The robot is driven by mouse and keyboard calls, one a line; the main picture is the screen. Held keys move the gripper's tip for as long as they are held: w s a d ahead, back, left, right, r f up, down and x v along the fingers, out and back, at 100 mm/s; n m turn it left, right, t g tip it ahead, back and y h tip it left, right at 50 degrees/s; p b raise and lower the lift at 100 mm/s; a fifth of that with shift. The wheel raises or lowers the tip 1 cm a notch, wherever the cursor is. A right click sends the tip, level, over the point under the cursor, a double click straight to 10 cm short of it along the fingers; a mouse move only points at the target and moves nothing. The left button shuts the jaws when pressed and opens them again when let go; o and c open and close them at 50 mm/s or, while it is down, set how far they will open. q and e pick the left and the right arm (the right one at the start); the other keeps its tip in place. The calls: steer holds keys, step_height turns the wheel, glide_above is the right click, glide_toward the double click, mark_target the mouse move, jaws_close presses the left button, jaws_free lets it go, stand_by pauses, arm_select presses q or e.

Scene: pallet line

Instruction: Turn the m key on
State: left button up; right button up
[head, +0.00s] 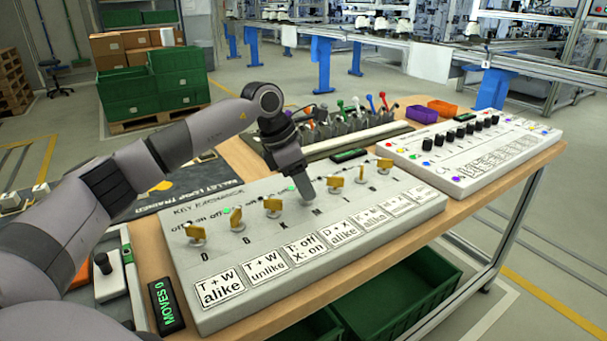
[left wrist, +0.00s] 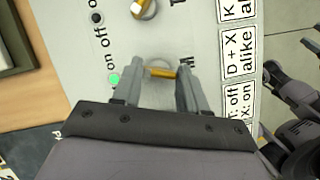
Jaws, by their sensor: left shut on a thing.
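The M key (left wrist: 163,72) has a gold-coloured bow and sits between the fingertips of my left gripper (left wrist: 160,88) in the left wrist view, beside the printed M. In the head view my left gripper (head: 307,197) comes down on the grey key panel (head: 240,285) and hides this key. It is shut on the M key. A round lamp (left wrist: 114,78) beside this key shows green. The neighbouring T key (left wrist: 143,8) is partly cut off at the top of the left wrist view. My right gripper does not show in the head view.
Other gold keys, such as the K key (head: 272,205), stand in the same row on both sides. A display (head: 166,305) reads MOVES 0. Behind are a lever block (head: 345,138) and a white button panel (head: 470,158). Green crates (head: 395,295) sit below the table.

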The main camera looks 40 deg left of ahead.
mark_target(291, 201)
arm_select(q)
steer(key=shift+r+m+g+p, duration=0.15)
steer(key=shift+m+g+p, duration=0.2)
steer(key=shift+m, duration=0.45)
steer(key=shift+w+m+g+h+p, duration=0.1)
steer(key=shift+m+g+h+p, duration=0.25)
steer(key=shift+m, duration=1.15)
steer(key=shift+p, duration=0.3)
steer(key=o, duration=1.1)
steer(key=shift+c, duration=0.2)
steer(key=v, duration=0.7)
steer(key=shift+a, duration=0.2)
